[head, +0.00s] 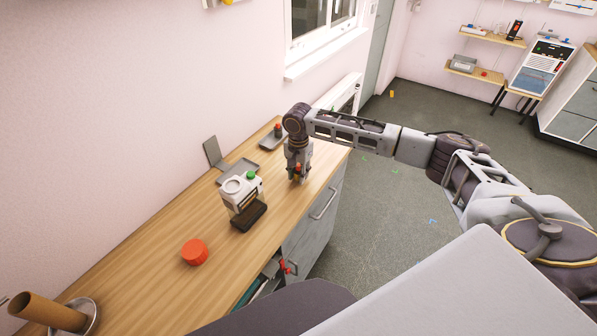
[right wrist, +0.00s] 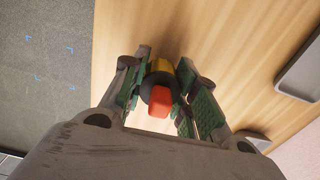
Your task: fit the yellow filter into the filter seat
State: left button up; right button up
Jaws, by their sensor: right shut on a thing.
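My right gripper (head: 298,178) points down over the right part of the wooden counter, close to its front edge. A white device (head: 238,190) with a round opening and a green knob on top stands left of the gripper. I cannot tell whether this opening is the filter seat. My left gripper is out of view.
A grey tray (head: 246,166) with an upright grey plate (head: 212,151) lies behind the device. A smaller tray (head: 266,144) holds a dark item with a red top (head: 278,130). A red cap (head: 194,252) and a brown tube (head: 44,310) are nearer. Bare counter surrounds the cap.

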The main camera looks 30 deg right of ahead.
aim_at(299, 166)
jog(key=shift+f, duration=0.25)
jog(key=shift+f, duration=0.15)
jog(key=o, duration=0.8)
jog(key=shift+f, duration=0.1)
jog(key=shift+b, duration=1.05)
notch_tip(299, 166, up, 12)
jog(key=shift+s+r, duration=0.1)
jog(key=shift+r, duration=0.85)
jog(key=shift+s+f, duration=0.1)
jog(key=shift+s, duration=0.05)
